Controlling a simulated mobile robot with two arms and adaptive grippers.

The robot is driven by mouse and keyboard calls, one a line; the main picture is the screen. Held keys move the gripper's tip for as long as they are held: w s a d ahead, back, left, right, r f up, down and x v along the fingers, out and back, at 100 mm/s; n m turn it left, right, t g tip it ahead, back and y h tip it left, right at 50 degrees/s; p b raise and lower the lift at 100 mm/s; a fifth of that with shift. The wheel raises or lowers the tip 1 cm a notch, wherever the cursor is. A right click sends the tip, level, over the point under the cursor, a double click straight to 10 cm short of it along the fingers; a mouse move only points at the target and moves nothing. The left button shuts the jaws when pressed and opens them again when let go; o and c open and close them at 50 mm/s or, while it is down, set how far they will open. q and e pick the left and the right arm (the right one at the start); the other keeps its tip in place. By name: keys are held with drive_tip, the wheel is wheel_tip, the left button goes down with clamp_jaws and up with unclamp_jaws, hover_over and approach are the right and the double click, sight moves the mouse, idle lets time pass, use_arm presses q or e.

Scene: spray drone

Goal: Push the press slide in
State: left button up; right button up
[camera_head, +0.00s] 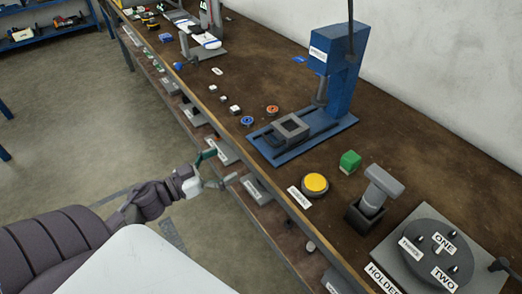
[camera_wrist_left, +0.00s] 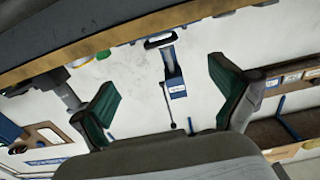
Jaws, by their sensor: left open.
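The blue press (camera_head: 340,75) stands on the bench, with its blue base plate reaching toward the front edge. The grey square press slide (camera_head: 291,128) sits on the rails at the front part of the base, out in front of the press column. My left gripper (camera_head: 216,169) is open and empty, off the bench's front edge, to the left of the slide and apart from it. In the left wrist view the picture is upside down; the press (camera_wrist_left: 176,85) shows between the open green-padded fingers. My right gripper is not in view.
A yellow button (camera_head: 315,184), a green cube (camera_head: 350,161), a grey block in a dark holder (camera_head: 370,205) and a round turntable (camera_head: 436,250) stand right of the press. Blue and orange round pieces lie left of it. The bench's front edge (camera_head: 300,222) lies between gripper and press.

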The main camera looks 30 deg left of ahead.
sight(265, 148)
use_arm(q)
drive_tip(key=p+x, duration=0.1)
drive_tip(key=x, duration=1.1)
drive_tip(key=shift+r, duration=0.15)
drive_tip(key=shift+p+x, duration=0.3)
drive_tip(key=shift+x, duration=0.5)
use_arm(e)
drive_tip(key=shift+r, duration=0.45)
use_arm(q)
drive_tip(key=shift+c, duration=0.2)
